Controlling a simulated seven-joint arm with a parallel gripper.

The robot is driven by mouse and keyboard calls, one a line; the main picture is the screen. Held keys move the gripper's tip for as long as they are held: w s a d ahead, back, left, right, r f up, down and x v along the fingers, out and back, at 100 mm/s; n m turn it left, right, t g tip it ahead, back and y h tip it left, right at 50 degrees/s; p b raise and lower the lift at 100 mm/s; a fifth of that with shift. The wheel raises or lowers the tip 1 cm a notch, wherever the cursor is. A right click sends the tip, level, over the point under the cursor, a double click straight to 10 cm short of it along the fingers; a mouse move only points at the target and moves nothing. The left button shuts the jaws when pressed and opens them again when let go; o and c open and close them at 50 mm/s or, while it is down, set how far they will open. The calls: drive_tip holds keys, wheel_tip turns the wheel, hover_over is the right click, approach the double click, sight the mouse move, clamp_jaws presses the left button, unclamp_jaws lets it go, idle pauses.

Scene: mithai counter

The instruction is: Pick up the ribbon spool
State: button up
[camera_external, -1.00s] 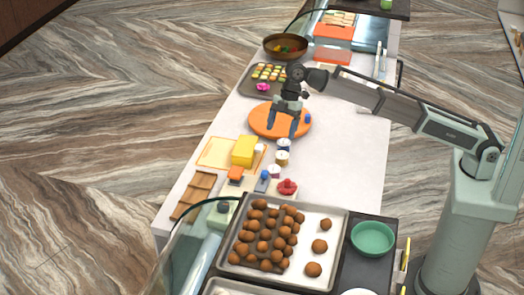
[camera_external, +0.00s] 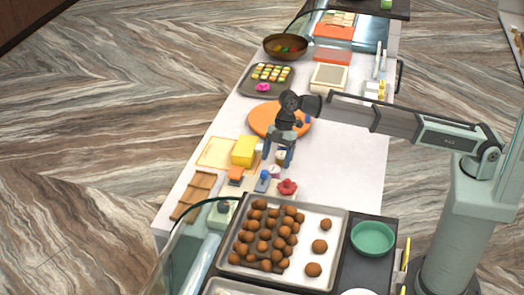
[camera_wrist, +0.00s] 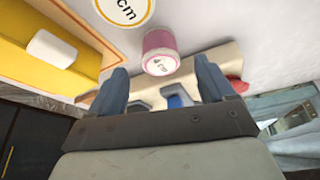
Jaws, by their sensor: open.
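A pink spool with a white top and a printed cm label (camera_wrist: 160,52) stands just past my fingertips in the wrist view, between their lines. In the external view it appears to be the small pale-pink cylinder (camera_external: 274,171) just below my gripper. A second round top with a larger cm label and yellow ring (camera_wrist: 125,8) is cut off at the wrist view's upper edge. My gripper (camera_external: 278,160) points down over the small cylinders. Its two blue fingers (camera_wrist: 163,80) are apart with nothing gripped; in the external view they partly hide the cylinders.
A blue-topped item (camera_external: 264,178), an orange item (camera_external: 235,174) and a red item (camera_external: 287,187) sit close in front. An orange disc (camera_external: 262,120) is behind.

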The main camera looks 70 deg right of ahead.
sight(273, 168)
drive_tip(key=shift+a+x, duration=0.1)
drive_tip(key=shift+x, duration=1.05)
drive_tip(key=shift+a+x, duration=0.15)
drive_tip(key=shift+x, duration=1.05)
drive_tip(key=shift+r, duration=0.1)
drive_tip(key=shift+c, duration=0.4)
drive_tip(key=c, duration=1)
drive_tip(key=shift+r, duration=0.15)
